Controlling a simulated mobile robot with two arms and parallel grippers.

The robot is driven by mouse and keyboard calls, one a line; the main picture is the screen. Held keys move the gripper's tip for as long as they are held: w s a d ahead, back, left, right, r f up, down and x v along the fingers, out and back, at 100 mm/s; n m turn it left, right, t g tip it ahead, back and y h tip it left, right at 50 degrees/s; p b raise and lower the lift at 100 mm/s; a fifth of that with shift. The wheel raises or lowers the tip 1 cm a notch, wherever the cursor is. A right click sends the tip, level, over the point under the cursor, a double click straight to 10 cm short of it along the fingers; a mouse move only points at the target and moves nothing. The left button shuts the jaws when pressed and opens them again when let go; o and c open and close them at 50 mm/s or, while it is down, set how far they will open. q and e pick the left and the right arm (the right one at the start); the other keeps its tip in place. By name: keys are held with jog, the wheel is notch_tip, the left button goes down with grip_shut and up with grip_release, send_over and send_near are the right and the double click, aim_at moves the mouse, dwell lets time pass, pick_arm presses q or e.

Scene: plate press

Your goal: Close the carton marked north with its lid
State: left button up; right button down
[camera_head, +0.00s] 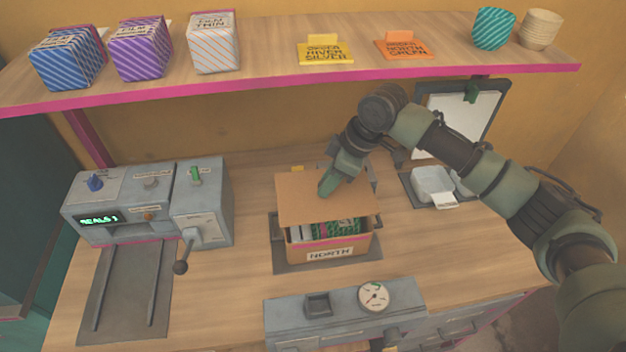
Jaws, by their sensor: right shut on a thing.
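The brown carton (350,249) with a white label reading NORTH stands on a dark mat in the middle of the bench. Green-and-white packed items (338,229) show through the gap at its front. A flat brown lid (297,205) lies slanted over the carton's rear part, with its front edge above the contents. My right gripper (327,187) reaches down from behind and is shut on the lid; its fingertips are partly hidden. I cannot tell whether the lid touches the carton's rim. My left gripper is not in view.
A grey press (203,215) with a lever and a green display stands left. A grey unit with a dial (373,297) stands in front. The shelf (265,52) above holds striped boxes, two cards and cups.

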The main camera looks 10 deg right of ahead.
aim_at(335, 193)
jog(key=shift+f, duration=0.1)
jog(key=shift+d+f+b, duration=0.25)
jog(key=shift+f+b, duration=0.25)
jog(key=shift+d+f+b, duration=0.25)
jog(key=shift+f+b, duration=0.2)
jog(key=shift+b, duration=0.05)
jog(key=b+x, duration=0.3)
jog(key=shift+s+d, duration=0.2)
jog(key=shift+f, duration=0.95)
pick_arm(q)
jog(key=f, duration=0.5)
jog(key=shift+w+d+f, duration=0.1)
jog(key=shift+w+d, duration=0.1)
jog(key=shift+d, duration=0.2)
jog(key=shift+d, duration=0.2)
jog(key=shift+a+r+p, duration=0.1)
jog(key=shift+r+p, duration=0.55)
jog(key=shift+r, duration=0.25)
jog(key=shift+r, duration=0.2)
pick_arm(e)
jog(key=shift+f, duration=0.5)
pick_arm(q)
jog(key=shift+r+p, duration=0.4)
jog(key=shift+p, duration=0.15)
